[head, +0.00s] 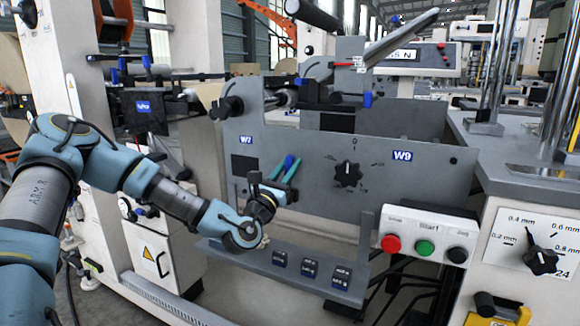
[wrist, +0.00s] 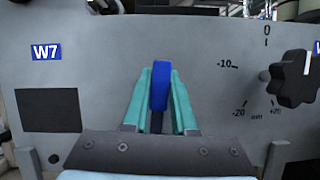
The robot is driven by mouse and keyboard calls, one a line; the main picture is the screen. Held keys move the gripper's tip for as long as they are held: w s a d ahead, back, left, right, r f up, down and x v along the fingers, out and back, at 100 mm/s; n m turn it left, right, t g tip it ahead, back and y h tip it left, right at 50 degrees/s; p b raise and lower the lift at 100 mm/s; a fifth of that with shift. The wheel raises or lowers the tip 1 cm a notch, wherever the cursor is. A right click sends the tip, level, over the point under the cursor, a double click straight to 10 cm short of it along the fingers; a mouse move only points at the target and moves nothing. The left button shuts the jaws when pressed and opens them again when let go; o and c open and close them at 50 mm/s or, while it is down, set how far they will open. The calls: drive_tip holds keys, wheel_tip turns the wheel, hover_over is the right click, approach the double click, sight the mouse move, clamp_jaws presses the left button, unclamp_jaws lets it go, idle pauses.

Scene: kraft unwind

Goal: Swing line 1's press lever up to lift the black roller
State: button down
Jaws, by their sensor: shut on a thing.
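The press lever has a blue handle (head: 289,161) and stands up in front of the grey side panel, right of the W7 label. My gripper (head: 285,168) is shut on this handle, its teal fingers on either side. In the wrist view, the blue handle (wrist: 159,88) sits upright between the teal fingers of my gripper (wrist: 160,80), with a dark stem below it. The lever's pivot is hidden behind my gripper. A black roller (head: 314,16) shows at the top of the machine; I cannot tell whether this lever moves it.
A black dial (head: 348,174) sits right of my gripper, and also shows in the wrist view (wrist: 294,79). A sloping ledge with several dark switches (head: 310,268) lies below. A button box (head: 424,244) juts out at the lower right. The panel (head: 400,190) between is mostly flat.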

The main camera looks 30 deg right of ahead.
drive_tip(key=c, duration=0.7)
unclamp_jaws()
drive_tip(key=shift+w, duration=0.1)
drive_tip(key=shift+a, duration=0.15)
drive_tip(key=b+v, duration=0.1)
drive_tip(key=v, duration=0.9)
drive_tip(key=shift+s+a+f, duration=0.2)
drive_tip(key=shift+s+a, duration=0.05)
